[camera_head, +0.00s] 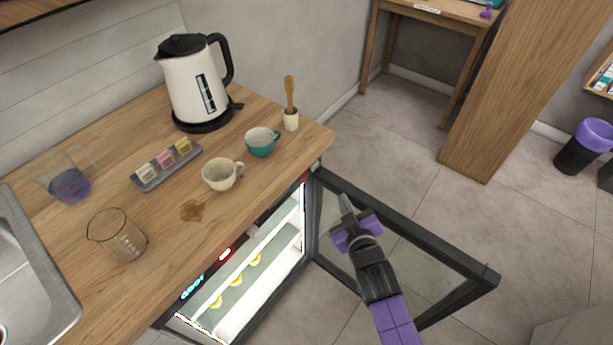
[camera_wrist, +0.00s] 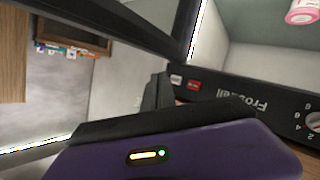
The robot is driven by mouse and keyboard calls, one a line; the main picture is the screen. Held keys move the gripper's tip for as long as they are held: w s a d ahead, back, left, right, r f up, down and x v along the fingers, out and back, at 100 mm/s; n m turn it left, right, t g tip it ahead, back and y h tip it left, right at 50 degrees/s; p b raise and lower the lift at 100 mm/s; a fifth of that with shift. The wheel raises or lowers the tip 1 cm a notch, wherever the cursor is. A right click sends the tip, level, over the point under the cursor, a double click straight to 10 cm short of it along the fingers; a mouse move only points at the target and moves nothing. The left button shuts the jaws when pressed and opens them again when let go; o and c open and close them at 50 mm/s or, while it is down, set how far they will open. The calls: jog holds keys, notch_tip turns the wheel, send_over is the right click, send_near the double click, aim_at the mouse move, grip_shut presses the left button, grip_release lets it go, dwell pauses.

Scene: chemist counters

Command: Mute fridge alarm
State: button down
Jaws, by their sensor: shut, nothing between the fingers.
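The fridge (camera_head: 262,275) stands under the wooden counter, lit inside, with its dark-framed glass door (camera_head: 440,250) swung open to the right. Its black control panel (camera_wrist: 235,98) appears upside down in the wrist view. The panel carries a red button (camera_wrist: 194,85), a small grey button (camera_wrist: 176,80) beside it, a brand name and a dial (camera_wrist: 315,120). My gripper (camera_head: 345,204) is shut and empty, over the open door and right of the fridge opening. In the wrist view its dark fingertips (camera_wrist: 158,90) appear close to the grey button; contact cannot be told.
The open door reaches into the floor space. Open floor (camera_head: 400,150) lies behind it.

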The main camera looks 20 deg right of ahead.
aim_at(304, 177)
jog(key=w+a+b, duration=0.5)
jog(key=w+b, duration=0.1)
jog(key=w, duration=0.1)
jog(key=shift+a+b, duration=0.15)
jog(key=shift+b, duration=0.25)
jog(key=shift+w+a, duration=0.1)
jog(key=shift+w, duration=0.05)
dwell(1.8)
jog(key=shift+w+a, duration=0.1)
jog(key=shift+w, duration=0.1)
jog(key=shift+w+a+b, duration=0.3)
jog(key=shift+w+b, duration=0.1)
jog(key=shift+b, duration=0.15)
dwell(0.7)
jog(key=shift+s+d, duration=0.1)
jog(key=shift+s, duration=0.05)
jog(key=shift+s+d+p, duration=0.4)
jog(key=shift+s+p, duration=0.2)
